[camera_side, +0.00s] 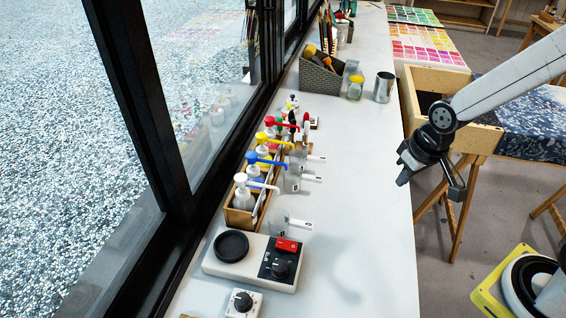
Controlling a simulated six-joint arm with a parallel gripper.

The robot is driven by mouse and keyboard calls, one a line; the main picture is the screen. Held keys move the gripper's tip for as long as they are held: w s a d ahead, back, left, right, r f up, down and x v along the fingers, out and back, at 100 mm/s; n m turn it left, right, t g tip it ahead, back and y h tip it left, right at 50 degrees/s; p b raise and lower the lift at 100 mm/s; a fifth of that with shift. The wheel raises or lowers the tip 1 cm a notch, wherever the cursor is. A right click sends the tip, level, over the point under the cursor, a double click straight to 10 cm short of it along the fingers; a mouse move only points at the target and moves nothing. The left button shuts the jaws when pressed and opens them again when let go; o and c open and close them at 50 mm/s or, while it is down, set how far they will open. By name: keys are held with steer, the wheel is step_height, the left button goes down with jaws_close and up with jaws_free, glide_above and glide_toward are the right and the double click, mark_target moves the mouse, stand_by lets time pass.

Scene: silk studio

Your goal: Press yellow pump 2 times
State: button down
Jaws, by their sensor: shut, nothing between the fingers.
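The yellow pump (262,137) is one of a row of pump bottles in a wooden rack along the window side of the counter. Its yellow spout points right, and its bottle is partly hidden by its neighbours. The blue pump (252,157) stands on its near side and the red pump (269,121) on its far side. My gripper (402,181) is at the counter's right edge, well to the right of the pumps and apart from them. It is shut and empty.
A white pump (241,179) stands at the near end of the wooden rack (238,219). Clear measuring cups (279,221) stand right of the pumps. A white device (226,270) with a red switch is nearer. The counter (365,215) is bare between the cups and my gripper.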

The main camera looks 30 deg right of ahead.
steer(key=w+a+r+m, duration=0.1)
steer(key=w+a+m, duration=0.1)
steer(key=w+a, duration=0.3)
steer(key=w+a+r+m, duration=0.1)
steer(key=w+a+m, duration=0.2)
steer(key=w, duration=1.1)
steer(key=w+a+r+m+g+y, duration=0.1)
steer(key=w+a+m, duration=0.2)
steer(key=w+a, duration=0.4)
steer(key=shift+w+a+r, duration=0.1)
steer(key=shift+w+r, duration=0.05)
steer(key=shift+w, duration=0.65)
steer(key=shift+w+r, duration=0.1)
steer(key=shift+w, duration=0.65)
steer(key=shift+w+a+m, duration=0.3)
steer(key=shift+a, duration=0.15)
steer(key=shift+w+a, duration=0.1)
